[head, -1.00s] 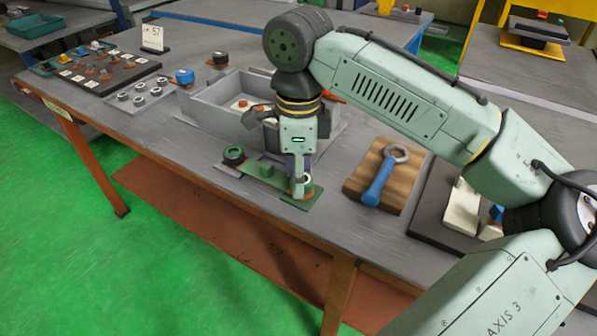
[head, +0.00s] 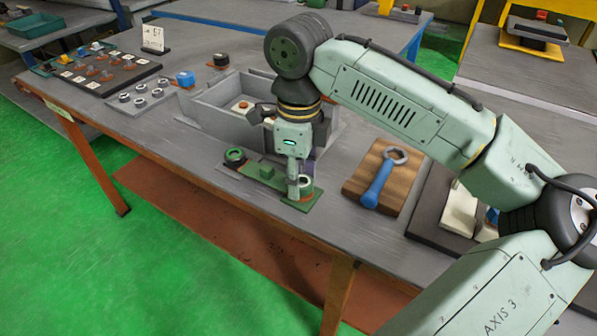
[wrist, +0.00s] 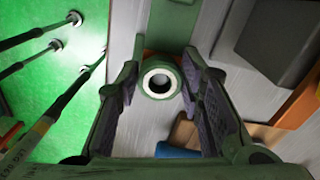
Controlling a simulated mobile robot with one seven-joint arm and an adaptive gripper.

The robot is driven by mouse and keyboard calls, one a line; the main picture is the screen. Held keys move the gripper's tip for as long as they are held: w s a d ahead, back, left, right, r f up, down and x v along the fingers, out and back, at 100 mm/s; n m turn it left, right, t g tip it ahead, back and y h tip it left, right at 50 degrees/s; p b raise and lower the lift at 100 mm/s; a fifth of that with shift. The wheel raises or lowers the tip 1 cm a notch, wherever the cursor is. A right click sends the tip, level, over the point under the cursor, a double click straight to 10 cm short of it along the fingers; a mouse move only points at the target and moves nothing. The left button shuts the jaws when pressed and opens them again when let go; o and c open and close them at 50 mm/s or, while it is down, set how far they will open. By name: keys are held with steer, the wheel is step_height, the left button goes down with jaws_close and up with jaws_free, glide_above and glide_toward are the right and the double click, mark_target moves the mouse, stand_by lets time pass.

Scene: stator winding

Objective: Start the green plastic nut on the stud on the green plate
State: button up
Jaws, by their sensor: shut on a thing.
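My gripper (head: 298,187) points down over the right end of the green plate (head: 259,181). In the wrist view its fingertips (wrist: 160,82) are on both sides of a dark green ring with a pale inner face, which I take to be the green plastic nut (wrist: 160,70). The stud is hidden below the nut and fingers, so I cannot tell whether the threads are engaged. A dark ring-shaped piece with green (head: 234,156) is at the plate's left end.
A grey open box (head: 208,104) stands behind the plate. A blue-handled wrench (head: 378,184) lies on a wooden board (head: 357,166) to the right. Several nuts and a parts tray (head: 108,76) lie at the left. The table in front of the plate is narrow.

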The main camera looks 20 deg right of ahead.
steer(key=shift+s+d+f+m+b, duration=0.1)
steer(key=shift+f+m+b, duration=0.15)
steer(key=shift+m+b, duration=0.75)
steer(key=shift+b, duration=0.65)
